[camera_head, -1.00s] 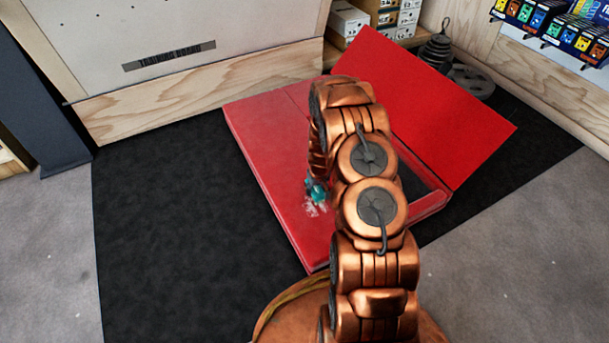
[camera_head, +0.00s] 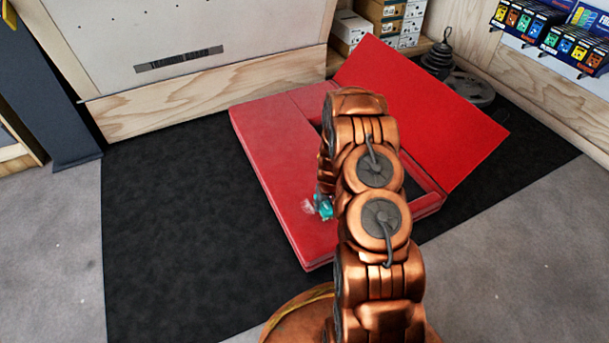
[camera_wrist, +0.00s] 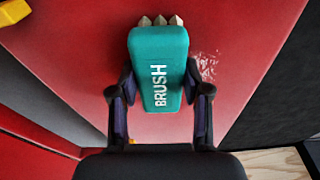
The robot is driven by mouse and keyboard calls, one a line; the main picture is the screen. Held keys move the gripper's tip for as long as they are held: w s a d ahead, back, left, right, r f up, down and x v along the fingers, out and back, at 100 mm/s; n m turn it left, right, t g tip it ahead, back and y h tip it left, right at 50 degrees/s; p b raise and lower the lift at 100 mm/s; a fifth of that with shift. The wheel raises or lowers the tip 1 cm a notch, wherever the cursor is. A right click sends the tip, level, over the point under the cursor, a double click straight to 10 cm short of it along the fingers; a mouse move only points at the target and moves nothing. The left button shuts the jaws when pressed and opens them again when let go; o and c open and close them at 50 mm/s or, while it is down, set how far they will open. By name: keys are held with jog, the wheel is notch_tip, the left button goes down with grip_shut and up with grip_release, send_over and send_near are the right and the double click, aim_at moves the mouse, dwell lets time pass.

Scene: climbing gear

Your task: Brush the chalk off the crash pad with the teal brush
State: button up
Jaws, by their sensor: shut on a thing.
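The teal brush (camera_wrist: 158,75), marked BRUSH, is held between the two fingers of my gripper (camera_wrist: 160,100) in the wrist view. Its pale bristle tips point away from my gripper, over the red crash pad (camera_wrist: 80,45). The chalk (camera_wrist: 207,64) is a faint white patch on the pad, just right of the brush in that view. In the head view the brush (camera_head: 324,206) shows beside my arm, low over the crash pad (camera_head: 268,155), with the chalk (camera_head: 307,206) just left of it. My arm hides most of my gripper there. I cannot tell whether the bristles touch the pad.
A red flap (camera_head: 420,110) leans open at the pad's right side. The pad lies on a black mat (camera_head: 170,220). A wooden training board (camera_head: 200,95) stands behind it. Shoe boxes (camera_head: 390,20) and dark weights (camera_head: 465,88) are at the back. The mat's left side is clear.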

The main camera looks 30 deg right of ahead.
aim_at(324, 203)
jog(key=shift+w+d+r, duration=0.1)
jog(key=shift+d+r, duration=0.05)
jog(key=shift+r, duration=0.45)
jog(key=shift+d+r, duration=0.1)
jog(key=shift+r, duration=0.5)
jog(key=shift+a+r+p, duration=0.2)
jog(key=shift+r+p, duration=0.15)
jog(key=shift+r, duration=0.15)
jog(key=shift+a+r+p, duration=0.15)
jog(key=shift+r+p, duration=0.2)
jog(key=shift+r, duration=0.1)
jog(key=shift+r+p, duration=0.75)
jog(key=shift+r, duration=1.1)
jog(key=shift+w, duration=0.1)
